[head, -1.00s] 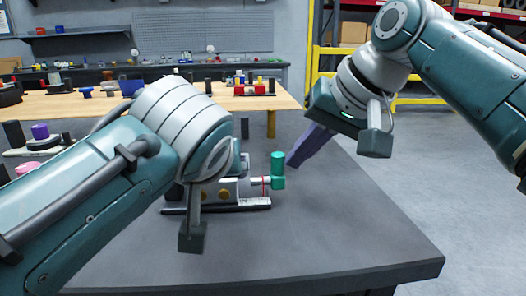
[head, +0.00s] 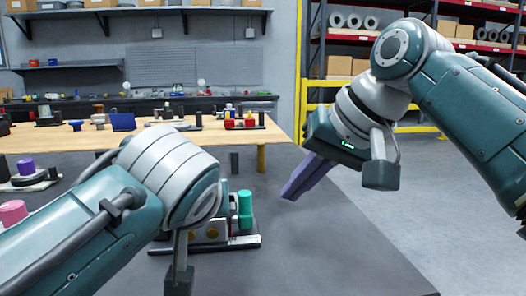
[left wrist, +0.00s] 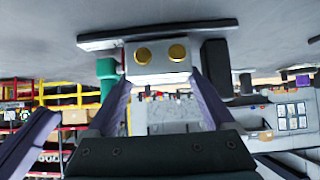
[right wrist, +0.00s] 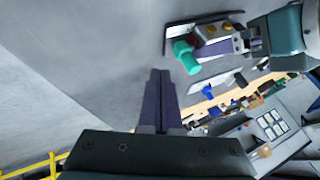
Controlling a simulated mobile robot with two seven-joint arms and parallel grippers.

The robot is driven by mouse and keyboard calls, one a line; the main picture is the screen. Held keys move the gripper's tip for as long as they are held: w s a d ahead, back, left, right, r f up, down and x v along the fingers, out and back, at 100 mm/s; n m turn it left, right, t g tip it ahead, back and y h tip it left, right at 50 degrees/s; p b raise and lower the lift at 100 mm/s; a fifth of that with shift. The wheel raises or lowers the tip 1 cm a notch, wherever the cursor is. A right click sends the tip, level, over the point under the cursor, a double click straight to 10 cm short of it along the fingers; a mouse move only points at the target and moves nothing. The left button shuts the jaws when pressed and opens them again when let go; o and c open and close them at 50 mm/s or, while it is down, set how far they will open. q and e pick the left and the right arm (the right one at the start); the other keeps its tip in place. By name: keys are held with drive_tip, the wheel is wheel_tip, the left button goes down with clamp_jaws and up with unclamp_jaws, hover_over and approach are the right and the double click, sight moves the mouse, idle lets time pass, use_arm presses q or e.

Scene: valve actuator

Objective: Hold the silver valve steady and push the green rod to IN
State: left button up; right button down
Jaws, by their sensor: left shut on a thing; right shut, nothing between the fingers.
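The silver valve (head: 212,232) sits on a dark base on the grey table, partly hidden behind my left arm in the head view. In the left wrist view the valve (left wrist: 160,66) shows two gold knobs, and my left gripper (left wrist: 160,80) is shut on it, one finger at each side. The green rod (head: 245,208) stands close beside the valve's right side in the head view. It shows at left in the left wrist view (left wrist: 107,74) and also in the right wrist view (right wrist: 186,57). My right gripper (head: 287,194) is shut and empty, apart from the green rod.
A wooden table (head: 60,137) with several coloured parts stands behind. Pink and purple pieces (head: 12,212) sit at the left on the grey table (head: 330,250). The grey table's right part is clear. Shelves and a yellow rail stand at the back right.

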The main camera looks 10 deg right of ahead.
use_arm(q)
drive_tip(key=shift+s+f, duration=0.15)
drive_tip(key=shift+f, duration=0.15)
use_arm(e)
drive_tip(key=v, duration=0.8)
drive_tip(key=shift+d, duration=0.1)
use_arm(q)
drive_tip(key=o, duration=1.5)
drive_tip(key=shift+o, duration=0.4)
drive_tip(key=shift+r, duration=0.15)
use_arm(e)
drive_tip(key=shift+s, duration=0.1)
use_arm(q)
drive_tip(key=shift+r, duration=0.1)
